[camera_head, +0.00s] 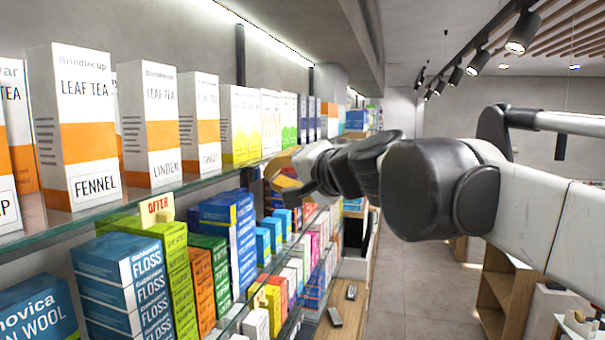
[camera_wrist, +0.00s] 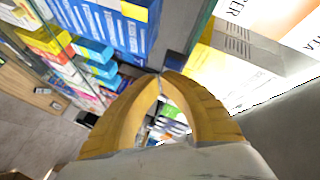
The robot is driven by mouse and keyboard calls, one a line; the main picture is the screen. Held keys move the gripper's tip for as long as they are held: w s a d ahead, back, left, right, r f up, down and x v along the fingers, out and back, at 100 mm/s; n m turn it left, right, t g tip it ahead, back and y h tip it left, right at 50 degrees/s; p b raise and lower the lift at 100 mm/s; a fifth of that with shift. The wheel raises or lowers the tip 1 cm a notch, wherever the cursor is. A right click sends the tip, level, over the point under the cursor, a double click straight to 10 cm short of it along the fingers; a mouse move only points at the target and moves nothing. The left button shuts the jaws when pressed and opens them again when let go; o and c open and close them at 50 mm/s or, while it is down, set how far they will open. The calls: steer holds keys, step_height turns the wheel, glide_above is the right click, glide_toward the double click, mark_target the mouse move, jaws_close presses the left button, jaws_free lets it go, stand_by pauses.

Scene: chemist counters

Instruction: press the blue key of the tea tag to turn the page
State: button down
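My gripper (camera_head: 281,172) is at the edge of the glass shelf, beyond the tea boxes in the head view; its tan fingers show beside the shelf front. In the wrist view the yellow fingers of my gripper (camera_wrist: 161,76) meet at the tips, with a gap visible lower between them and nothing held. A small dark blue-grey piece (camera_wrist: 176,61) lies just beyond the tips at the shelf edge; I cannot tell whether it is the tag or its key. No tag page or blue key can be made out clearly. White and orange tea boxes (camera_head: 148,125) stand on the shelf.
The glass shelf (camera_head: 130,205) runs along the left. The floor (camera_head: 420,285) to the right is open.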

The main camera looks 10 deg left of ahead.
steer(key=shift+a, duration=0.25)
steer(key=shift+a, duration=0.45)
stand_by(0.7)
stand_by(0.4)
steer(key=shift+d, duration=0.9)
steer(key=shift+s+d, duration=0.2)
steer(key=shift+d, duration=2.25)
